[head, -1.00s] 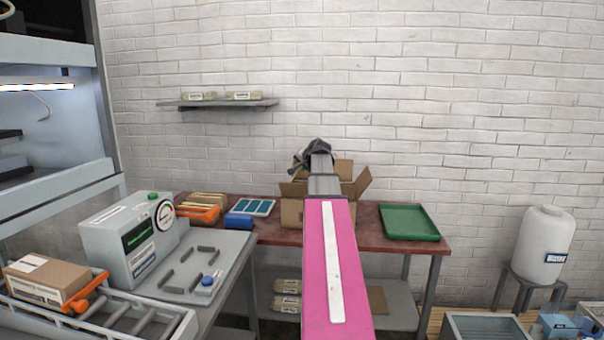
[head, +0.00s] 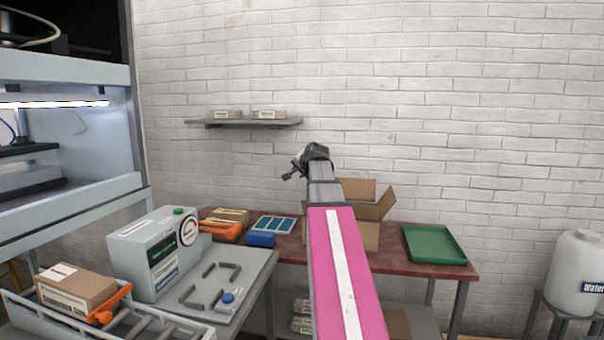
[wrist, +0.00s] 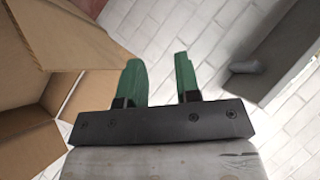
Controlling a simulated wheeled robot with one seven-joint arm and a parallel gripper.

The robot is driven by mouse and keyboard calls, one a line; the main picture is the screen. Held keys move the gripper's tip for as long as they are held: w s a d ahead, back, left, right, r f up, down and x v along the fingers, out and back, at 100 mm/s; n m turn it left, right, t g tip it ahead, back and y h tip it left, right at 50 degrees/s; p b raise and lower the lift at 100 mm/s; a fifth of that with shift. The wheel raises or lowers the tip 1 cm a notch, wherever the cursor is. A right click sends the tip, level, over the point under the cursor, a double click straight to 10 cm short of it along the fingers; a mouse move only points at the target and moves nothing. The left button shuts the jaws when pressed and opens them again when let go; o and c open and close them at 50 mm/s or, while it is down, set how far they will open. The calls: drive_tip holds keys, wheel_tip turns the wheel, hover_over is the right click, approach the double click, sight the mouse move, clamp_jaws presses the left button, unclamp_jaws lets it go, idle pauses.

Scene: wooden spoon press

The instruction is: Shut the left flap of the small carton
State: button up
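The small carton (head: 369,237) stands open on the red-brown table, with a back flap and a right flap (head: 386,203) raised. In the wrist view the carton (wrist: 28,133) fills the left edge, with one brown flap (wrist: 62,38) sticking out toward the fingers. My gripper (wrist: 160,80) has two green fingers standing apart with nothing between them, to the right of that flap. In the head view my gripper (head: 300,165) is above and left of the carton; its fingers are too small to judge there.
A green tray (head: 434,246) lies right of the carton. Left on the table are a blue box (head: 261,239), a blue-windowed panel (head: 274,224) and an orange-handled tool (head: 222,229). A wall shelf (head: 243,122) hangs behind. A grey machine (head: 155,254) stands nearer left.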

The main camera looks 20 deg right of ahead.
drive_tip(key=shift+w, duration=0.15)
clamp_jaws()
drive_tip(key=w+a+r+n+g+h, duration=0.25)
drive_tip(key=w+g+h, duration=0.35)
drive_tip(key=g, duration=0.5)
drive_tip(key=shift+n, duration=0.25)
drive_tip(key=shift+s+d+f, duration=0.35)
drive_tip(key=shift+d+f, duration=1.15)
drive_tip(key=shift+f, duration=0.05)
drive_tip(key=shift+s+d+f, duration=0.35)
drive_tip(key=shift+d+f, duration=1.1)
drive_tip(key=shift+f, duration=0.15)
drive_tip(key=shift+s+d+f, duration=0.35)
drive_tip(key=shift+d+f, duration=1.15)
drive_tip(key=shift+f, duration=0.05)
